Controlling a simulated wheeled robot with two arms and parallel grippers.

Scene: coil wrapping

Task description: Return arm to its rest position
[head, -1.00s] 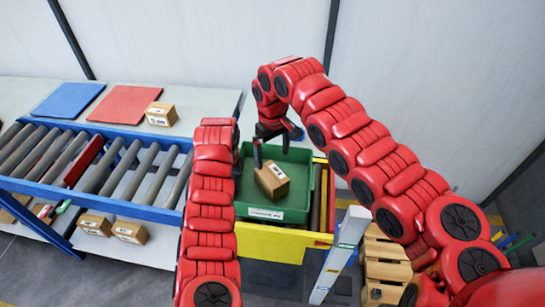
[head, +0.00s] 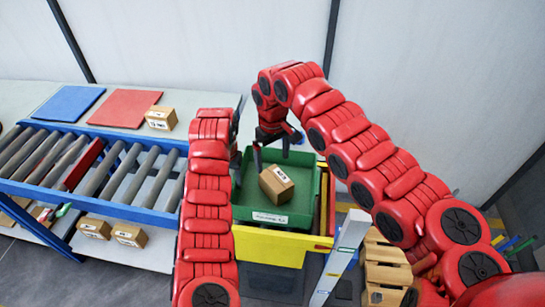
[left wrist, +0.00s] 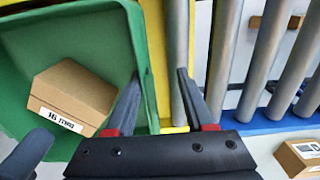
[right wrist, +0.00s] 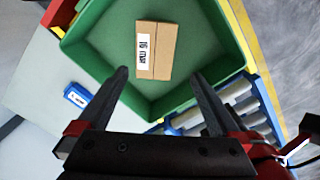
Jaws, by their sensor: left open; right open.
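A cardboard box (head: 276,186) with a white label lies in the green tote (head: 268,216). My right gripper (head: 272,157) is open and empty above the tote, at its back side. In the right wrist view its two fingers (right wrist: 160,85) are apart, with the box (right wrist: 155,51) beyond them, not between them. My left arm reaches up from the bottom to the tote's left side; its gripper is mostly hidden in the head view. In the left wrist view the left gripper (left wrist: 160,85) is open and empty near the tote's rim, with the box (left wrist: 70,95) to its left.
The tote rests on a yellow-sided conveyor (head: 270,247). A roller conveyor with a blue frame (head: 130,208) runs left. A blue mat (head: 68,103), a red mat (head: 124,109) and a small box (head: 161,118) lie on the table behind.

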